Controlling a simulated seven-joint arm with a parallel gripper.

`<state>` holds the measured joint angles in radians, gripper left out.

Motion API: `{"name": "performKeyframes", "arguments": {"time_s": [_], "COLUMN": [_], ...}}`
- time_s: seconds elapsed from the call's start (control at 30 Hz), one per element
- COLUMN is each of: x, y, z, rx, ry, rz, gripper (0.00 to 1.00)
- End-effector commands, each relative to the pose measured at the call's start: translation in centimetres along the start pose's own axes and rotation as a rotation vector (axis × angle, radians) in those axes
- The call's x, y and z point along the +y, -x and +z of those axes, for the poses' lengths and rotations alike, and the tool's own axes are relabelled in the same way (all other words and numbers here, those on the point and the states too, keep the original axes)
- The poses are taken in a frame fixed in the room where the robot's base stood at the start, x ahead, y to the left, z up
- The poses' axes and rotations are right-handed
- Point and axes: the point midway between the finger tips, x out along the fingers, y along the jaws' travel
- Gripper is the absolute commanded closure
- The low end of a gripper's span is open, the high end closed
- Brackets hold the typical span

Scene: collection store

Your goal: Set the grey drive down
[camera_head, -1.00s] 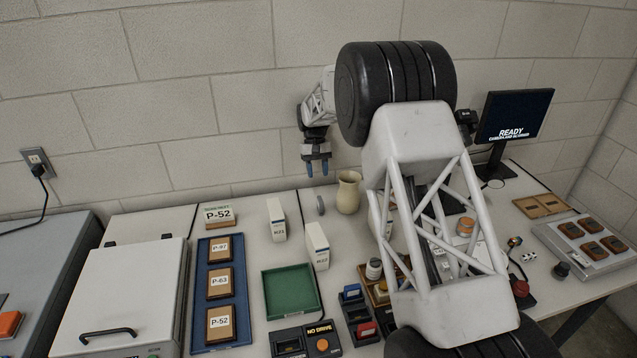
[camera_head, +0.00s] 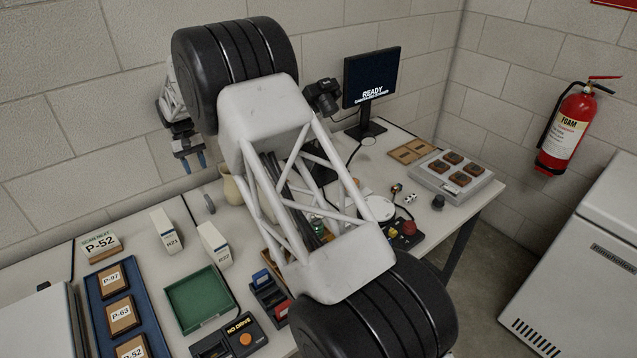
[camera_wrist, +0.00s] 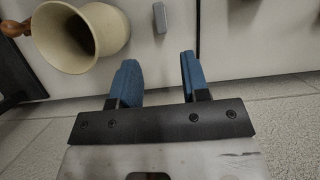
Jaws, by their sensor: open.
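A small grey block (camera_head: 209,203), which looks like the grey drive, stands on the white table near its back edge, beside the cream jug. It also shows at the top of the wrist view (camera_wrist: 160,18). My gripper (camera_head: 191,167) hangs above the table's back edge, apart from the block. In the wrist view its two blue fingers (camera_wrist: 158,75) are spread with nothing between them, and the block lies beyond their tips.
The cream jug (camera_wrist: 82,38) stands close by the gripper. White boxes marked R21 (camera_head: 166,232) and R22 (camera_head: 214,244), a green tray (camera_head: 200,300) and a blue rack (camera_head: 95,295) are nearer. The monitor (camera_head: 371,78) reads READY. Bare tabletop surrounds the boxes.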

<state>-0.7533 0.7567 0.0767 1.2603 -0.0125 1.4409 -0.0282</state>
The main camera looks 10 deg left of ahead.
Motion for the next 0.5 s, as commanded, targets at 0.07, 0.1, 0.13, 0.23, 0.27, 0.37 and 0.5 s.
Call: {"name": "performKeyframes", "arguments": {"time_s": [0.07, 0.1, 0.13, 0.23, 0.27, 0.37, 0.5], "x": [0.0, 0.0, 0.0, 0.1, 0.2, 0.8, 2.3], "y": [0.0, 0.0, 0.0, 0.1, 0.1, 0.6, 1.6], "z": [0.0, 0.0, 0.0, 0.1, 0.2, 0.8, 2.4], "rx": [0.0, 0.0, 0.0, 0.001, 0.002, 0.006, 0.019], "ry": [0.0, 0.0, 0.0, -0.001, -0.002, -0.008, -0.023], "rz": [0.0, 0.0, 0.0, 0.0, -0.001, -0.003, -0.008], "gripper": [0.58, 0.58, 0.58, 0.58, 0.58, 0.58, 0.58]}}
